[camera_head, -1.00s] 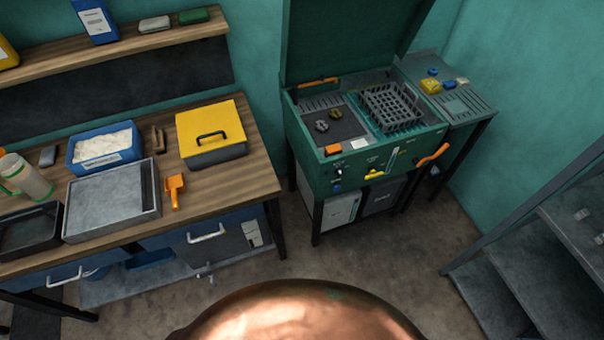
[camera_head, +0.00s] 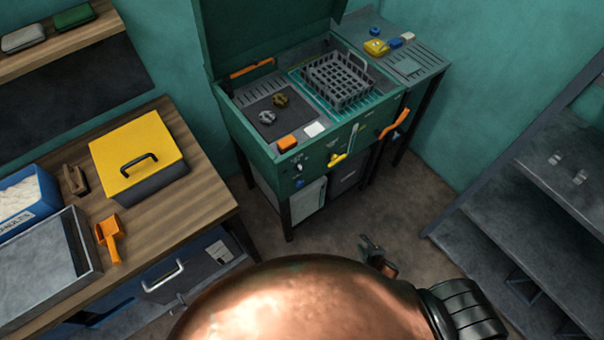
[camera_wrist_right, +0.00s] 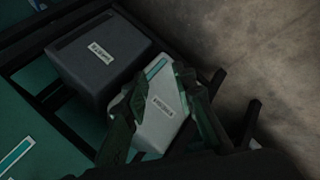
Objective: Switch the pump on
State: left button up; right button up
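The green parts-washer cabinet (camera_head: 262,160) stands at the back centre with its lid up. Its front panel carries a small light toggle switch (camera_head: 299,167), a blue knob (camera_head: 299,183) below it and a yellow lever (camera_head: 337,160) to the right. The panel's labels are too small to read, and which way the toggle is set cannot be told. My right gripper (camera_head: 373,249) is below and right of the panel, apart from it. In the right wrist view its fingers (camera_wrist_right: 156,82) are spread, with nothing held between them. My left gripper is not in view.
A basket (camera_head: 340,78) sits in the washer basin. An orange handle (camera_head: 396,123) sticks out at its right. Dark steps (camera_head: 545,200) stand at the right. Under the washer are a light container (camera_wrist_right: 163,115) and a dark one (camera_wrist_right: 95,65).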

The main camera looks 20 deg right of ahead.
jog(key=w+a+r+n+t+b, duration=0.2)
jog(key=w+r+n+t, duration=0.1)
jog(key=w+r+n, duration=0.4)
jog(key=n+t+y+b, duration=0.65)
jog(key=n+b, duration=0.35)
jog(key=n, duration=0.9)
send_near(301, 168)
jog(key=shift+n+g+y, duration=0.25)
jog(key=shift+n+g, duration=0.05)
jog(key=shift+g, duration=0.15)
jog(key=x, duration=0.3)
jog(key=p+x, duration=0.1)
jog(key=x, duration=0.3)
jog(key=shift+w+d+r, duration=0.1)
jog(key=shift+w+d, duration=0.05)
jog(key=shift+d, duration=0.05)
jog(key=shift+w+a, duration=0.15)
jog(key=shift+w, duration=0.35)
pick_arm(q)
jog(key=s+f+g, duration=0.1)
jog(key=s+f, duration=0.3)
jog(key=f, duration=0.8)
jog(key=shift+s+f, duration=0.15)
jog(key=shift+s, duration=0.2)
pick_arm(e)
jog(key=shift+c, duration=0.5)
